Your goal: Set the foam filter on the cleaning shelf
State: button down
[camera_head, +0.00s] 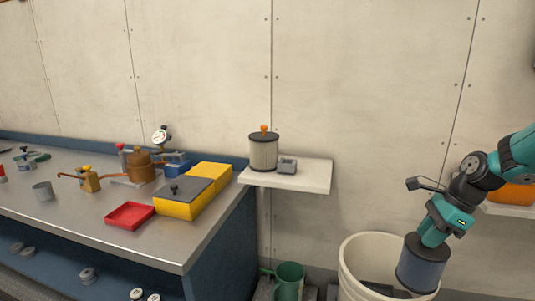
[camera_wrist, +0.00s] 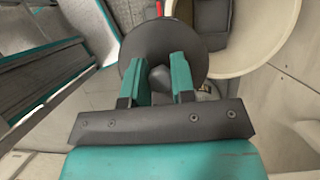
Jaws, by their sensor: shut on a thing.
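My gripper (camera_head: 432,235) points down at the right. It is shut on the top knob of a dark grey-blue cylinder (camera_head: 422,267), which looks like the foam filter. In the wrist view, the teal fingers (camera_wrist: 162,82) close on the knob in the middle of its round dark cap (camera_wrist: 137,50). The cylinder hangs upright at the right rim of a white bucket and overlaps it in the picture. A white wall shelf (camera_head: 313,178) in the middle carries a pleated filter (camera_head: 263,154) with an orange knob. I cannot tell whether this is the cleaning shelf.
A small grey block (camera_head: 287,166) stands beside the pleated filter; the shelf's right part is bare. The white bucket (camera_head: 352,262) stands below, with a green mug (camera_head: 289,281) left of it. A cluttered workbench (camera_head: 185,243) fills the left. Another shelf (camera_head: 497,209) holds an orange object (camera_head: 512,194).

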aim_at(417, 253)
jog(key=s+a+f+n+g, duration=0.1)
jog(key=f+n, duration=0.1)
jog(key=n, duration=0.1)
jog(key=s+a+f+n+g, duration=0.1)
jog(key=a+n, duration=0.1)
jog(key=n, duration=0.2)
jog(key=s+a+f+n+g, duration=0.1)
jog(key=f+n+g, duration=0.1)
jog(key=n, duration=0.2)
jog(key=shift+s+a+f+h, duration=0.2)
jog(key=shift+a+f+h, duration=0.1)
jog(key=shift+a+h, duration=0.1)
jog(key=s+a+f+n+g+h+b, duration=0.1)
jog(key=s+f+n+h+b, duration=0.1)
jog(key=f+n+b, duration=0.4)
jog(key=s+a+f+n+h+b, duration=0.15)
jog(key=f+n+b, duration=0.25)
jog(key=f, duration=0.4)
notch_tip(417, 253, up, 7)
jog(key=s+p, duration=0.2)
jog(key=p, duration=1.3)
jog(key=shift+s+a+g+p, duration=0.2)
jog(key=shift+s+g+p, duration=0.1)
jog(key=shift+p, duration=0.1)
